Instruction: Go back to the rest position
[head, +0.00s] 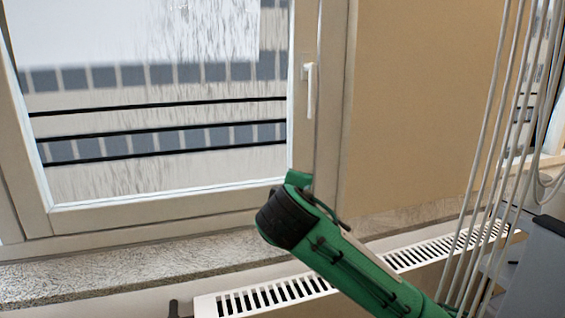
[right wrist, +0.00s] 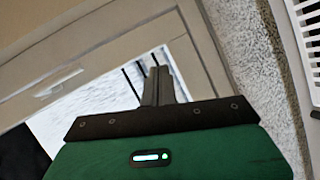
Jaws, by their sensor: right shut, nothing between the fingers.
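My right gripper (right wrist: 160,72) shows in the right wrist view, its two dark fingers together with nothing between them. They point toward the window frame and glass. In the head view my green right arm comes up from the lower right to a black joint in front of the window's lower right corner; the fingers cannot be made out there. The window (head: 170,208) is closed in its pale frame. Its white handle (head: 310,90) points down, above my arm in the picture. The handle also shows in the right wrist view (right wrist: 58,84), left of the fingers and apart from them. My left gripper is not in view.
A speckled stone sill (head: 120,272) runs below the window. A white slotted radiator (head: 270,295) lies below it, partly behind my arm. Several pale cords (head: 490,130) hang at the right, near a grey object (head: 530,260). A bare tan wall (head: 420,110) is right of the window.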

